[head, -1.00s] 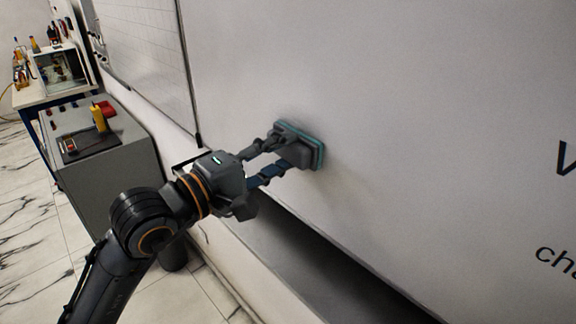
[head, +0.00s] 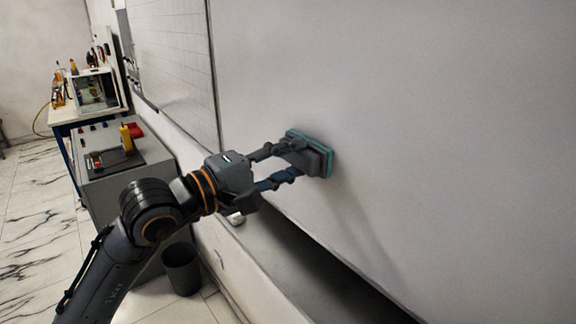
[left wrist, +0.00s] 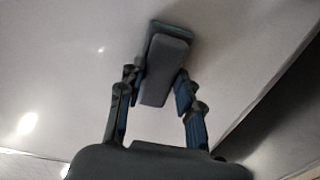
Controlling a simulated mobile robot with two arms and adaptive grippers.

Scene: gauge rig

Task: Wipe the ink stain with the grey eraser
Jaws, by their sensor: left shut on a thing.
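The grey eraser (head: 313,152) has a teal-edged pad and is held against or very close to the white board (head: 430,110). It also shows in the left wrist view (left wrist: 166,70), between the two fingers. My left gripper (head: 285,165) is shut on the eraser, with its fingers on either side of the grey body. No ink stain shows on the visible board; the part behind the eraser is hidden. My right gripper is not in view.
A dark ledge or gap (head: 310,275) runs below the board. A grey cabinet (head: 110,190) with a yellow and red device stands at left, with a black bin (head: 182,268) beside it. A gridded panel (head: 170,55) is left of the board.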

